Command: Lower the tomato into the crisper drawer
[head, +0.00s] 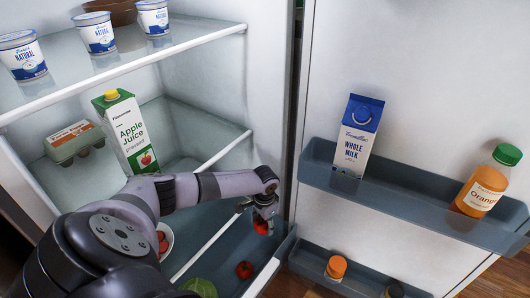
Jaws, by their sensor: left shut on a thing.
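My left gripper (264,214) is shut on a red tomato (261,228), which shows just below its fingers. The gripper points down over the crisper drawer (233,250), near its right end. The held tomato appears above the drawer floor; its exact height is hard to judge. Another red tomato (244,269) lies in the drawer, apart from the held one. A green cabbage-like vegetable (200,287) is also in the drawer, cut off by the bottom edge. My right gripper is not in view.
A white bowl (168,236) with red items is partly hidden behind my left arm. Apple juice (125,132) and an egg carton (75,142) stand on the middle shelf. The open door's bin (400,195) holds milk (357,136) and orange juice (487,182).

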